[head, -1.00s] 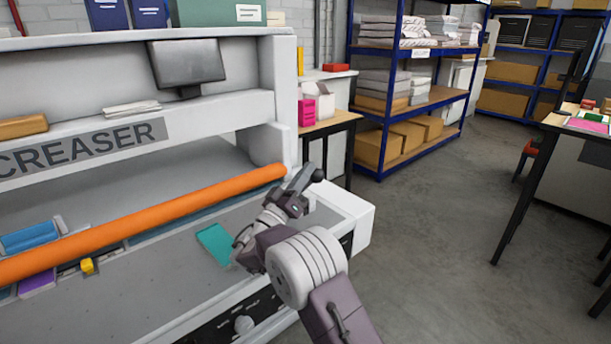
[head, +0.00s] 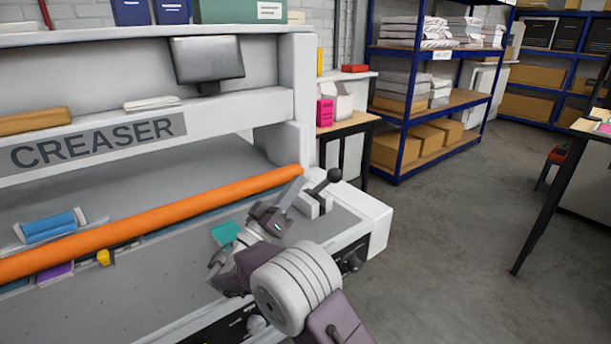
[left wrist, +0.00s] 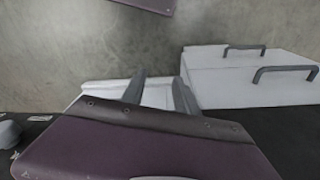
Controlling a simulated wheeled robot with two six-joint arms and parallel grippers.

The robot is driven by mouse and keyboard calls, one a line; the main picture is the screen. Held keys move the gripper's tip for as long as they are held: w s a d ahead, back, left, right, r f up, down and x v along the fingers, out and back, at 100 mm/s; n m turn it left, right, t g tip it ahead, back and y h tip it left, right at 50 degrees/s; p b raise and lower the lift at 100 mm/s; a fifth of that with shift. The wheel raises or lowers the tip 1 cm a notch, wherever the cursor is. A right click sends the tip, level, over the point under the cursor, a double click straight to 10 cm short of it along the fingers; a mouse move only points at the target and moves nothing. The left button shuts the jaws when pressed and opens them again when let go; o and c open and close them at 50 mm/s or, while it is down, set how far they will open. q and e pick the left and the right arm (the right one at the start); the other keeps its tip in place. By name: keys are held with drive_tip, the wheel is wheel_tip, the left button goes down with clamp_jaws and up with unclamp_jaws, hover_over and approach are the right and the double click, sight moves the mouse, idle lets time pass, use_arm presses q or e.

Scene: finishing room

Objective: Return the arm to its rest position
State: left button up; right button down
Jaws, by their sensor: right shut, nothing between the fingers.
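My right gripper (head: 295,184) is seen in the head view over the right end of the creaser's grey bed. Its slim grey fingers are together, empty, and point up and to the right. A lever with a black knob (head: 335,175) stands just right of the fingertips, with a small gap showing between them. My right arm reaches in from the bottom of the head view. My left gripper (left wrist: 158,90) is seen only in the left wrist view; its two dark fingers stand apart with nothing held between them.
The creaser (head: 228,104) fills the left, with an orange roller (head: 160,218) across it. A teal block (head: 226,233) lies on the bed, partly behind my right arm. Blue shelving (head: 402,150) stands behind; a dark-legged table (head: 545,205) is at right. The floor between is clear.

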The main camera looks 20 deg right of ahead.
drive_tip(key=shift+s+a, duration=0.15)
drive_tip(key=shift+s, duration=0.05)
